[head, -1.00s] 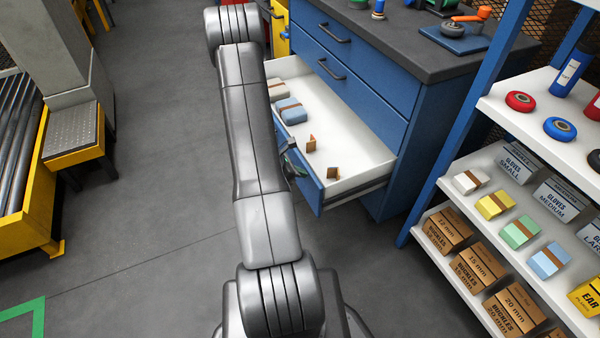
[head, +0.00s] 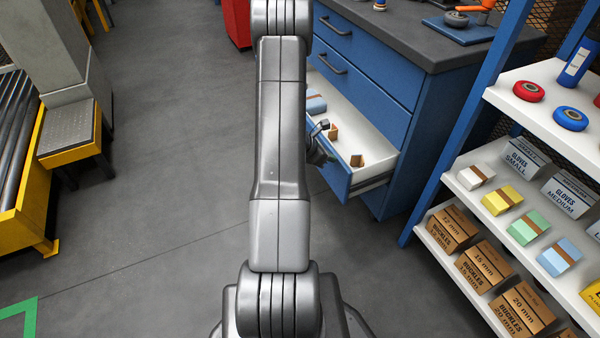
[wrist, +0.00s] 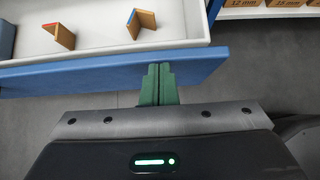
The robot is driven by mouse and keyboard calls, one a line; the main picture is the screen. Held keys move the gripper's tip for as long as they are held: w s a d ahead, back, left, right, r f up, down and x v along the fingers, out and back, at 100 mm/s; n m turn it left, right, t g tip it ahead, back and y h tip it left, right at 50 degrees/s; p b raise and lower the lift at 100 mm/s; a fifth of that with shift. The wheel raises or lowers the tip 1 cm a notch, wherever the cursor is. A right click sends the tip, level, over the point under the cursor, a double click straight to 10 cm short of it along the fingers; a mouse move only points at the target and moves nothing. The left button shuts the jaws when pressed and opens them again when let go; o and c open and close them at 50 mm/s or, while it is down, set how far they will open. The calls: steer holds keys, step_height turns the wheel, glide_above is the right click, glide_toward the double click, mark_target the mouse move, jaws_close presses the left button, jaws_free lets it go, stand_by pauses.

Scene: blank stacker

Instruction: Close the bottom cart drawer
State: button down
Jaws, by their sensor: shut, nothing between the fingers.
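The bottom drawer (head: 379,177) of the blue cart (head: 395,90) is pulled out, with a blue front and a white inside. In the wrist view its blue front (wrist: 90,76) runs across the picture with the white tray beyond it. My gripper (wrist: 158,68) has its green fingers shut together and empty, with the tips at the outer face of the drawer front; I cannot tell whether they touch it. In the head view my arm hides part of the drawer, and the gripper (head: 322,152) shows only partly beside it.
Small brown dividers (wrist: 141,22) and a blue packet (head: 316,103) lie in the drawer. A shelf rack (head: 470,175) with boxes and rolls stands close on the right. A yellow roller conveyor (head: 30,190) is at the left. The floor (head: 150,200) between is clear.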

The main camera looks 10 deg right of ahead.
steer(key=w+d+b, duration=0.1)
steer(key=w+d, duration=0.1)
steer(key=d, duration=0.5)
steer(key=w+d, duration=0.3)
steer(key=d, duration=0.5)
steer(key=shift+d+b, duration=0.15)
steer(key=shift+b, duration=0.25)
steer(key=shift+f, duration=0.1)
